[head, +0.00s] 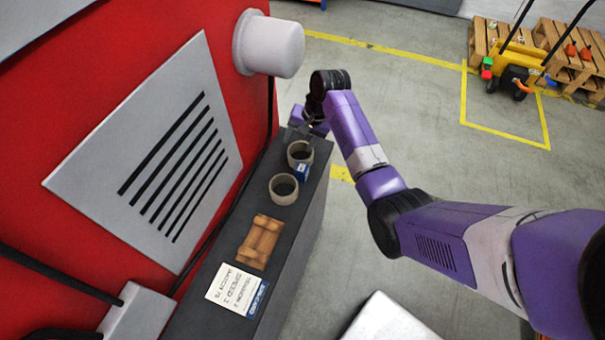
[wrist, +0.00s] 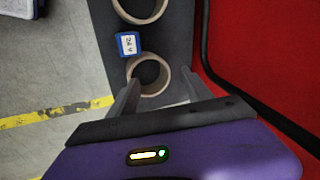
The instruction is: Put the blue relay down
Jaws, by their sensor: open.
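The blue relay (wrist: 127,43) with a white "24 V" label rests on the dark grey ledge (wrist: 177,45), between two tan cardboard cores and toward the ledge's outer edge. In the head view the relay (head: 302,173) shows beside the far core, partly hidden. My gripper (wrist: 160,92) is open, and no relay is between its fingers. The near core in the wrist view (wrist: 149,76) shows between and just past the fingertips; I cannot tell if they touch it. In the head view my gripper (head: 308,124) is at the ledge's far end, mostly hidden by my wrist.
The other core (head: 284,189), a wooden piece (head: 260,242) and a printed card (head: 237,290) lie along the ledge. The red machine wall (head: 120,70) with a white cylinder (head: 268,44) rises on the left. Open floor lies right of the ledge.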

